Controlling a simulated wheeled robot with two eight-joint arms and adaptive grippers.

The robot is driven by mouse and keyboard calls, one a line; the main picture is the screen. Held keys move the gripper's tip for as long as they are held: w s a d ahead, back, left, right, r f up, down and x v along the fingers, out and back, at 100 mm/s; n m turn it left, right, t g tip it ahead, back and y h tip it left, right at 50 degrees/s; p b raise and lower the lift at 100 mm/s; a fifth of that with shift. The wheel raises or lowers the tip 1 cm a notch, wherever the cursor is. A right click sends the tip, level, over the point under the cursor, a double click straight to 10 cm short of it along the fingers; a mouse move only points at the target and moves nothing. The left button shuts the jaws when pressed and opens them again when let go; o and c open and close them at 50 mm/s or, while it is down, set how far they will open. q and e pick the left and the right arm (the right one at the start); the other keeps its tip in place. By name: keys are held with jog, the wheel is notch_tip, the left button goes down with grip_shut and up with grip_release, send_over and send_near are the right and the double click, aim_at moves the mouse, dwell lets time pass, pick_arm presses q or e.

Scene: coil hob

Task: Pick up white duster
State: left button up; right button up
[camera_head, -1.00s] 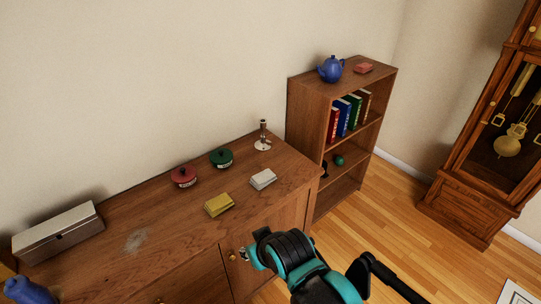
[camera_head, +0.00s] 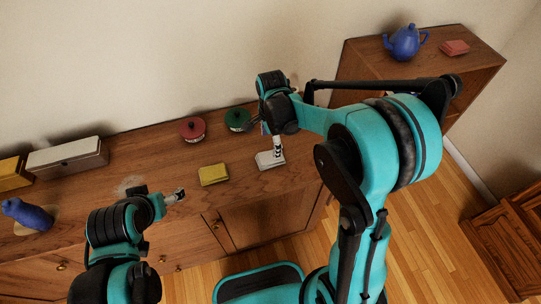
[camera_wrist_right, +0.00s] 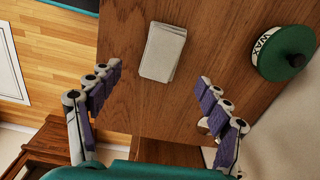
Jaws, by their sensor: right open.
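The white duster (camera_head: 268,160) is a small pale block lying flat on the wooden sideboard top. My right gripper (camera_head: 277,150) is above it, pointing down, and covers part of it. In the right wrist view the duster (camera_wrist_right: 163,51) lies ahead of the open fingers, roughly centred between them, with nothing held in the right gripper (camera_wrist_right: 158,80). A yellow duster (camera_head: 214,174) lies to its left. My left gripper (camera_head: 175,197) is over the sideboard's front edge, well left of the white duster; its finger opening is too small to judge.
A red tin (camera_head: 193,129) and a green tin (camera_head: 238,119) stand behind the dusters; the green one also shows in the wrist view (camera_wrist_right: 283,53). A bookshelf (camera_head: 440,60) stands at right.

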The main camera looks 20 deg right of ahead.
aim_at(271, 156)
jog(key=shift+w+a+f+m, duration=0.2)
jog(key=shift+f+m, duration=0.1)
jog(key=shift+f, duration=0.1)
notch_tip(271, 156, down, 3)
jog(key=shift+d+r+b, duration=0.1)
jog(key=shift+d+b, duration=0.05)
jog(key=shift+b, duration=0.35)
jog(key=f+b, duration=0.1)
jog(key=f, duration=0.1)
jog(key=f+b, duration=0.1)
jog(key=f, duration=0.2)
jog(key=shift+w+d+f, duration=0.1)
jog(key=shift+w+f, duration=0.05)
jog(key=shift+w, duration=0.05)
jog(key=shift+c, duration=0.9)
jog(key=c, duration=1)
